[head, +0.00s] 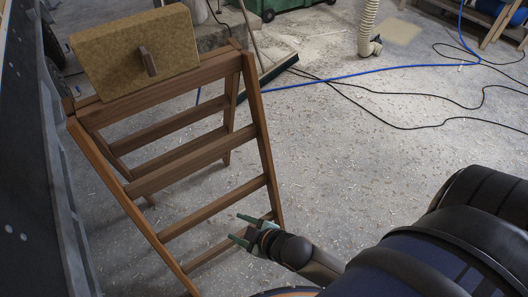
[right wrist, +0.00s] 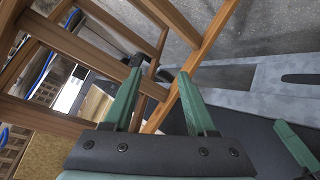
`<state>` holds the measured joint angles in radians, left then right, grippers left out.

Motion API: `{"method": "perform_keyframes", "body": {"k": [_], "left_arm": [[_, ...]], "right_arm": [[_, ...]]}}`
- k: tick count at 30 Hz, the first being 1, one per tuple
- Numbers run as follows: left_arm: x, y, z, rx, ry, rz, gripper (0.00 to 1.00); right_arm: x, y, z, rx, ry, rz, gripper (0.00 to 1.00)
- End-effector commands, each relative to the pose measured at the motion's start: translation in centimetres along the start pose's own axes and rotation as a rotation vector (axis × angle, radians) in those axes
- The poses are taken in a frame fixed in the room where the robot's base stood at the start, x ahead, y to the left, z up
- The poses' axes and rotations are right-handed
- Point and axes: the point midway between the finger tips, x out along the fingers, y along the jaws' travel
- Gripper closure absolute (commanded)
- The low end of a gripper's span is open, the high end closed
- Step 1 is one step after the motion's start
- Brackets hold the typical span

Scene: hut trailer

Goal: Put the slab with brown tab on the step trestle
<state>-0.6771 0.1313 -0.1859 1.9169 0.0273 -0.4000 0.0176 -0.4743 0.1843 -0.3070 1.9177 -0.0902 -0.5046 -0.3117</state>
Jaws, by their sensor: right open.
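The slab (head: 135,48) is a tan, speckled board with a small brown tab (head: 148,61) on its face. It is at the top of the wooden step trestle (head: 190,146), at the upper left of the head view, its lower edge at the top step. I cannot tell if it lies flat or leans. My right gripper (head: 243,230) is low by the trestle's lower rungs, apart from the slab. Its green fingers are open and empty in the right wrist view (right wrist: 160,70). Another green finger shows at that view's right edge, perhaps my left gripper's (right wrist: 296,143).
A dark panel (head: 28,150) runs along the left of the trestle. A blue hose (head: 370,72) and black cables cross the concrete floor, which has scattered chips. A green bin (head: 285,5) and a pale duct (head: 368,30) stand at the back. The middle floor is mostly clear.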

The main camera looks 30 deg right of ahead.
Motion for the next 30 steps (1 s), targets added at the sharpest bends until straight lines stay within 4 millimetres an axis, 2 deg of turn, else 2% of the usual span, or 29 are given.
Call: {"method": "perform_keyframes", "body": {"k": [1,3,6,9,19,27,30], "left_arm": [[0.0,0.0,0.0,0.000,0.000,0.000,0.13],[0.0,0.0,0.0,0.000,0.000,0.000,0.13],[0.0,0.0,0.0,0.000,0.000,0.000,0.13],[0.0,0.0,0.0,0.000,0.000,0.001,0.13],[-0.3,0.1,-0.3,0.000,0.001,0.001,0.13],[-3.3,0.3,-3.6,0.000,0.003,0.000,0.13],[-3.3,0.3,-3.6,0.000,0.003,0.000,0.13]], "right_arm": [[-1.1,-0.9,2.3,0.152,-0.029,-0.007,0.43],[-2.1,-1.6,4.4,0.320,-0.054,-0.005,0.43],[-3.2,-2.1,6.2,0.474,-0.075,0.004,0.43],[-3.7,-2.2,6.9,0.539,-0.082,0.010,0.43],[-3.9,-2.1,6.7,0.543,-0.083,0.010,0.43],[-6.6,-0.6,3.6,0.541,-0.083,0.011,0.43],[-6.6,-0.6,3.6,0.541,-0.083,0.011,0.43]]}}
